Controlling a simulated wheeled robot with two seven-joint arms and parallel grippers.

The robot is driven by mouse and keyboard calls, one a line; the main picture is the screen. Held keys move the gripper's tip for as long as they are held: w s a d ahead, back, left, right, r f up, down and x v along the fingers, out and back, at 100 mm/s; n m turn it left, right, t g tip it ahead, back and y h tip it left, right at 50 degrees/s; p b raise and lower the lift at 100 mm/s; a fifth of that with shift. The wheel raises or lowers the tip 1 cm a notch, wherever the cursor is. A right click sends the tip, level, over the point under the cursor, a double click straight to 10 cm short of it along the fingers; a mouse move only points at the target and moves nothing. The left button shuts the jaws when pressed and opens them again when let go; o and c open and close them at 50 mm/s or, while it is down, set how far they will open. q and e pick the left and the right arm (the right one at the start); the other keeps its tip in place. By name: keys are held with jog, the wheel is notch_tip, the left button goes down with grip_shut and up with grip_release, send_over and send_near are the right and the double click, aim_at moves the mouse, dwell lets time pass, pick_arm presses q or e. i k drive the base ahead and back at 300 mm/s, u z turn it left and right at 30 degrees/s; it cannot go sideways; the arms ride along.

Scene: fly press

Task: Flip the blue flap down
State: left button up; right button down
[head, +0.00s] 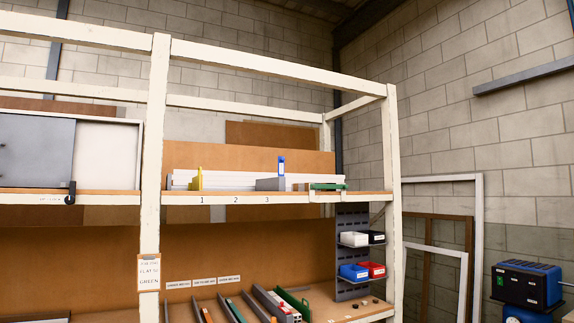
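The blue flap (281,166) stands upright on the upper shelf, above and just right of the number 3 on the shelf edge. It rises from beside a grey block (269,184). A yellow flap or stop (197,180) stands upright to its left, near the number 1. A green piece (328,186) lies low and flat to its right. Neither of my grippers shows in the head view.
The white shelf frame has a post (154,150) left of these pieces and another at right. A grey sliding-door cabinet (38,152) stands at left. Below are slanted lanes, small bins (354,271) and a paper sign (148,272). A blue-and-black machine (527,285) stands at right.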

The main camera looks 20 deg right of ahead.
aim_at(281, 160)
jog(key=z, duration=0.55)
jog(key=i, duration=0.65)
jog(key=z, duration=0.95)
jog(key=i, duration=1.45)
jog(key=u, duration=1)
jog(key=i, duration=0.95)
jog(key=u, duration=0.95)
